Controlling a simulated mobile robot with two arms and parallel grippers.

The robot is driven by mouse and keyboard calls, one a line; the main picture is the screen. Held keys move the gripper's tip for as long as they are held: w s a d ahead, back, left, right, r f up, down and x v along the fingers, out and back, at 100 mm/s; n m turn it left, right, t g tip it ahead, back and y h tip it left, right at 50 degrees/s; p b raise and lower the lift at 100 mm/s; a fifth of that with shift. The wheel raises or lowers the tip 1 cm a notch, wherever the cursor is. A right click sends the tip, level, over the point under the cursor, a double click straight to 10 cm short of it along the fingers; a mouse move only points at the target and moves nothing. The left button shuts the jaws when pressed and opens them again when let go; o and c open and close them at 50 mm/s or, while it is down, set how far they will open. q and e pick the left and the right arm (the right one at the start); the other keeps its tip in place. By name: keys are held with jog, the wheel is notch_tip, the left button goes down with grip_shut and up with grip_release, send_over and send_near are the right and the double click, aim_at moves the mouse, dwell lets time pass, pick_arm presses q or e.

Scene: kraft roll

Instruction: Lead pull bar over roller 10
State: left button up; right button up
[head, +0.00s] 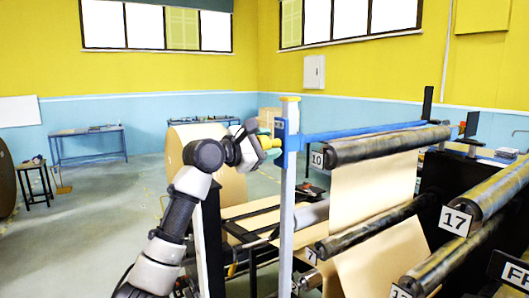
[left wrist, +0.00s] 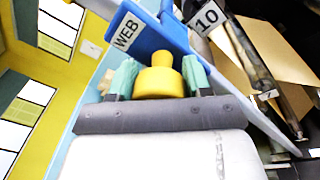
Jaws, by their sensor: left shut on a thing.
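The blue pull bar (head: 345,132) runs level across the picture, appearing just above and behind roller 10 (head: 388,145). The number 10 plate (head: 316,159) is at the roller's left end. My left gripper (head: 269,143) is at the bar's left end, shut on its yellow handle. In the left wrist view its teal fingers stand on either side of the yellow handle (left wrist: 160,79), and the blue bar end carries a WEB label (left wrist: 127,31). Brown kraft web (head: 372,185) shows below roller 10. I cannot tell whether the bar touches the roller. My right gripper is not in view.
Roller 17 (head: 490,192) and a lower roller (head: 375,226) are close at the right. A pale upright post (head: 287,215) stands beside my left gripper. A large kraft roll (head: 225,182) is behind my arm. The floor at left is open before a blue table (head: 88,132).

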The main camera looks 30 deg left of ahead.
pick_arm(q)
jog(key=shift+d+r, duration=0.1)
jog(key=shift+s+d+r, duration=0.25)
jog(key=shift+s+d, duration=0.2)
jog(key=shift+d, duration=0.3)
jog(key=shift+s+d+r, duration=0.3)
jog(key=shift+s+d, duration=0.2)
jog(key=shift+d, duration=0.25)
jog(key=shift+s+d+r, duration=0.25)
jog(key=shift+s+d, duration=0.2)
jog(key=shift+d, duration=0.3)
jog(key=shift+s+d+f+b, duration=0.35)
jog(key=shift+d+f, duration=0.2)
jog(key=shift+d, duration=0.1)
jog(key=shift+s+d+f+b, duration=0.2)
jog(key=shift+s+d+f, duration=0.2)
jog(key=shift+d+f, duration=0.15)
jog(key=shift+s+d+f+b, duration=0.35)
jog(key=shift+d+f, duration=0.15)
jog(key=shift+d, duration=0.2)
